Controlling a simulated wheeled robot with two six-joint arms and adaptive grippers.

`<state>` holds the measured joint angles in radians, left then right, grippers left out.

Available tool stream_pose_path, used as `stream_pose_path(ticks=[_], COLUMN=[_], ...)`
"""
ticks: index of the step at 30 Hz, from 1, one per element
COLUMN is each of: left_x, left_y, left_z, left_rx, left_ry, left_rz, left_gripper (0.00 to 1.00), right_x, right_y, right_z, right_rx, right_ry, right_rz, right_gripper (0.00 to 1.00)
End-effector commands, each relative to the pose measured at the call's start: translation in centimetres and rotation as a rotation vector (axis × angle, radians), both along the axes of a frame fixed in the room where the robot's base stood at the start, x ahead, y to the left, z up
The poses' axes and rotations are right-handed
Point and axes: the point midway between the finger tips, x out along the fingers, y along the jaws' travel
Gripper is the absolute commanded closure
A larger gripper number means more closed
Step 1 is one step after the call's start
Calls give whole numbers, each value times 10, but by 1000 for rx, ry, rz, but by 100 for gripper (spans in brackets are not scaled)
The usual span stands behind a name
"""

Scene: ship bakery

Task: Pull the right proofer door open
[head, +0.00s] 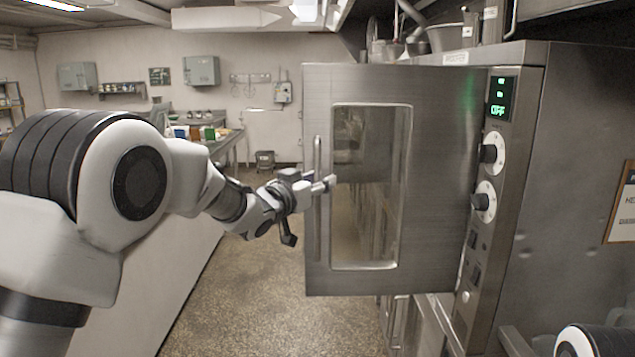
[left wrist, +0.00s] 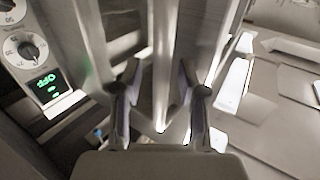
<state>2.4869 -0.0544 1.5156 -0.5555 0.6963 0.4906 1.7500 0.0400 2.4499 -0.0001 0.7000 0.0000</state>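The proofer door (head: 440,180) is a steel panel with a tall window. In the head view it stands at an angle to the control panel and appears ajar, with floor showing through the window. Its upright bar handle (head: 318,155) is near its left edge. My left gripper (head: 328,184) is at the middle of this handle. In the left wrist view, the two fingers of my left gripper (left wrist: 162,95) are well apart, with a pale bar, apparently the handle (left wrist: 165,50), between them. Contact cannot be told. My right gripper is out of view.
The control panel (head: 485,180) with two knobs and a green display is right of the door. A grey counter stands at the left, below my left arm. Speckled floor (head: 245,285) between counter and door is clear. Pans (head: 450,38) stand on top of the proofer.

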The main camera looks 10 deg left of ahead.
Motion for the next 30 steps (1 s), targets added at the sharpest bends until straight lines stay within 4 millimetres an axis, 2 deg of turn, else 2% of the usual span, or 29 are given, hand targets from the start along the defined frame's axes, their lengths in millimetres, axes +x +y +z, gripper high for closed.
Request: stream_pose_path(ticks=[5,8,15,21,30], left_x=[-4,-17,-74,-107,-112], left_y=[2,7,30,43,44], left_z=[0,0,0,0,0], left_rx=[-1,0,-3,-2,1], left_ry=[1,2,2,1,0], left_rz=[0,1,2,1,0], left_gripper=[59,59,59,59,59], right_x=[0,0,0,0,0], right_y=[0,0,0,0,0], right_z=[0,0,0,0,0], right_rx=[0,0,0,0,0], right_ry=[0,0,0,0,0], right_rz=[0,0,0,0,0], right_gripper=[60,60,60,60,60])
